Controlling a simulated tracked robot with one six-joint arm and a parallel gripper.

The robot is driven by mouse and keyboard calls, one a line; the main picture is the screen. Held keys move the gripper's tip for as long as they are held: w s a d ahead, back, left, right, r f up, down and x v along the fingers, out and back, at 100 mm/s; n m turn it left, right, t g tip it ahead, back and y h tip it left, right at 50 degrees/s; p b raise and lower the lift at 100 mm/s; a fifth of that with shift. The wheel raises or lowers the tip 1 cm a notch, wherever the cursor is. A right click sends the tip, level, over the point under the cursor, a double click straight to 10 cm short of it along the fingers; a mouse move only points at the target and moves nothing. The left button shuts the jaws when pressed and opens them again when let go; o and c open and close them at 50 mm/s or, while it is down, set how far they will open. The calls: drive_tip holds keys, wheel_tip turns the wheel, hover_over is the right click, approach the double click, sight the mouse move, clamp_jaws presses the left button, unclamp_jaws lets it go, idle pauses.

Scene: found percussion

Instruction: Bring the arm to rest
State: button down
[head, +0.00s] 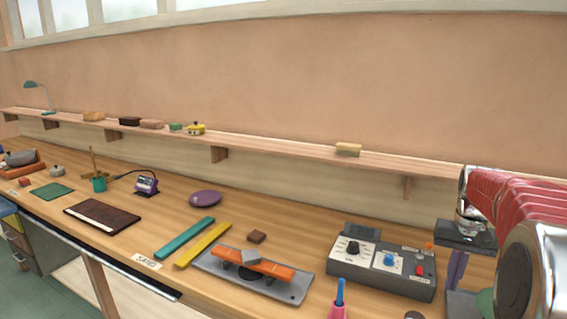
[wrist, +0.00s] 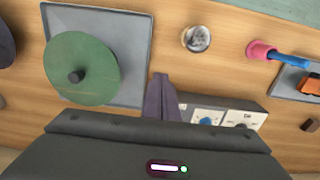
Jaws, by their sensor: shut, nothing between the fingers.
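My gripper (head: 456,272) hangs at the right of the head view, its purple fingers pointing down beside the grey control box (head: 380,272). In the wrist view my gripper (wrist: 162,90) shows its fingers together, with nothing between them. It is between the grey plate with a green disc (wrist: 84,68) and the control box, whose knobs show in the wrist view. My red arm covers the right edge of the head view. How high the fingertips are above the bench is hard to tell.
A pink cup with a blue stick (head: 338,300) and a round metal piece (wrist: 196,38) stand nearby. A grey tray with an orange piece (head: 250,275) lies left of the control box. The wall shelf (head: 280,145) runs behind. Bare bench shows around the purple disc (head: 205,198).

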drive_tip(key=s+a+r+n+t, duration=0.2)
drive_tip(key=s+a+n+t, duration=0.3)
drive_tip(key=s+a, duration=1.8)
drive_tip(key=shift+s+a+t, duration=0.25)
drive_tip(key=shift+a+t, duration=0.05)
drive_tip(key=shift+a, duration=0.8)
